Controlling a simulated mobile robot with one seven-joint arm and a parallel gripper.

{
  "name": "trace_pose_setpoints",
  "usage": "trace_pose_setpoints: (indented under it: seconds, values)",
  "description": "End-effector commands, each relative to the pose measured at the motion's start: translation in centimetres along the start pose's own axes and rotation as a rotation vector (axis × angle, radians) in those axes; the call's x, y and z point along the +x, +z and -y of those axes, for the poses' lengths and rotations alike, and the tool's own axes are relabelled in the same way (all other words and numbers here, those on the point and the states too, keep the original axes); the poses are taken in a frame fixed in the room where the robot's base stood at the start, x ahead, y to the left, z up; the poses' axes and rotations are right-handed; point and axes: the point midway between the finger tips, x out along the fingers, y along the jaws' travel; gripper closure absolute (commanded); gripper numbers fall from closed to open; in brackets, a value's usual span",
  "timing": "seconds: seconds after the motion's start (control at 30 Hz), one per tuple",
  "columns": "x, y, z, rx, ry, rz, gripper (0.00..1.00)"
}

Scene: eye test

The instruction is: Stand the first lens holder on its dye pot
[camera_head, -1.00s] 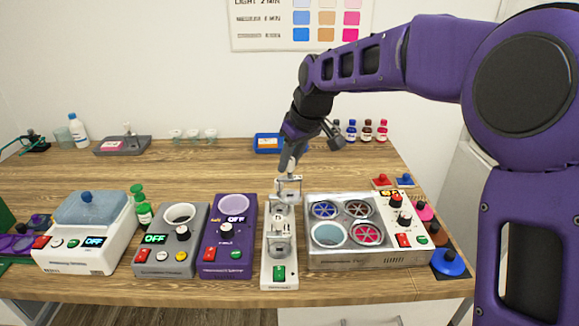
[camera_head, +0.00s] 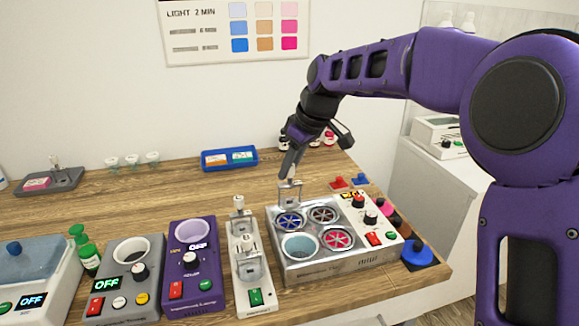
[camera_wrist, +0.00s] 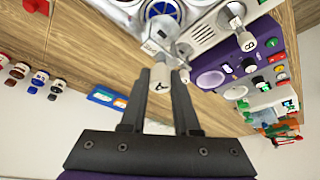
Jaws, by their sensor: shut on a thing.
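My gripper (camera_head: 290,180) is shut on the first lens holder (camera_head: 290,194), a pale metal frame with a knob on top. In the wrist view the knob of the lens holder (camera_wrist: 160,78) sits between my fingertips (camera_wrist: 163,72). The holder is at the back left of the steel dye unit (camera_head: 330,268), by the blue spoked pot (camera_head: 289,222). I cannot tell whether it touches the unit. The unit also has a brown spoked pot (camera_head: 323,215), a red spoked pot (camera_head: 337,239) and an open pale blue pot (camera_head: 300,246).
A white stand (camera_head: 255,299) with another holder (camera_head: 249,262) is just left of the unit. Left of it are a purple device (camera_head: 190,283) and a grey one (camera_head: 122,303). Coloured knobbed lids (camera_head: 417,256) lie right of the unit. A blue tray (camera_head: 229,165) stands behind.

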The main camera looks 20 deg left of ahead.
Motion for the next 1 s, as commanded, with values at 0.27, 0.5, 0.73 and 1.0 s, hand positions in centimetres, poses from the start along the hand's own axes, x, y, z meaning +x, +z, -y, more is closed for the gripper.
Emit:
trace_pose_setpoints:
  seconds: [0.27, 0.5, 0.73, 1.0]
  values:
    - [2.2, 1.0, 0.0, 0.001, 0.000, 0.001, 1.00]
    - [3.9, 1.6, 0.0, 0.001, 0.001, 0.000, 1.00]
    - [4.2, 1.8, 0.0, 0.001, 0.000, 0.000, 1.00]
    - [4.2, 1.7, 0.0, 0.001, 0.000, 0.000, 1.00]
